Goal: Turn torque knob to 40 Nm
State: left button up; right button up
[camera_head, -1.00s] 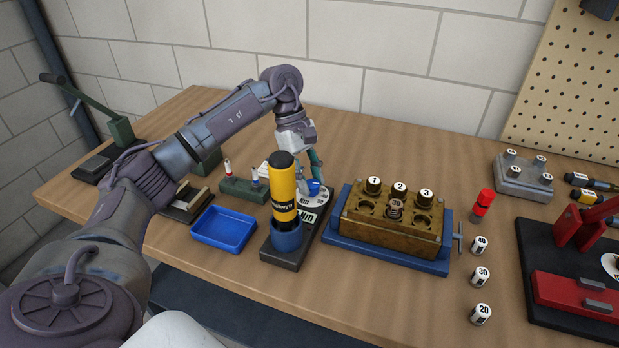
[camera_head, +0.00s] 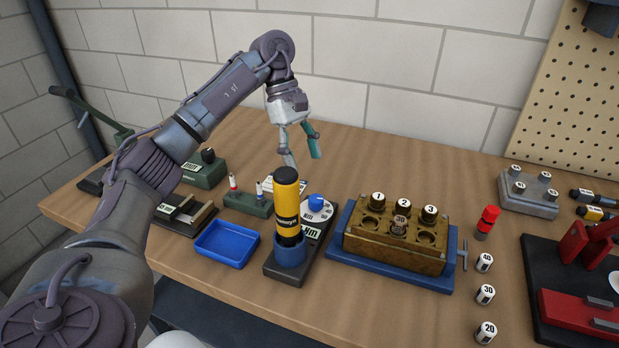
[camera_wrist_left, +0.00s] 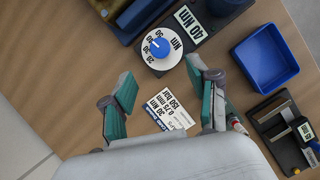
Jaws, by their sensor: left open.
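The torque knob is a blue knob (camera_head: 316,203) on a white numbered dial (camera_head: 323,213), behind and right of the upright yellow torque tool (camera_head: 286,205). In the left wrist view the knob (camera_wrist_left: 159,47) shows a pale pointer mark, too small to read surely against the numbers. A label reading "40 Nm" (camera_wrist_left: 190,26) sits beside the dial. My left gripper (camera_head: 302,157) is open and empty, raised above and behind the knob and apart from it. In the left wrist view its fingers (camera_wrist_left: 160,75) are spread, with the knob beyond them. My right gripper is not in view.
A card (camera_wrist_left: 166,112) reading "30 Nm" lies near the dial. A blue tray (camera_head: 227,244) is left of the tool. A brass block (camera_head: 395,239) with numbered plugs stands right. Numbered cylinders (camera_head: 485,294) and a red-black piece (camera_head: 487,221) stand further right.

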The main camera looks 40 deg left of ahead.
pick_arm(q)
jog(key=shift+v, duration=1.45)
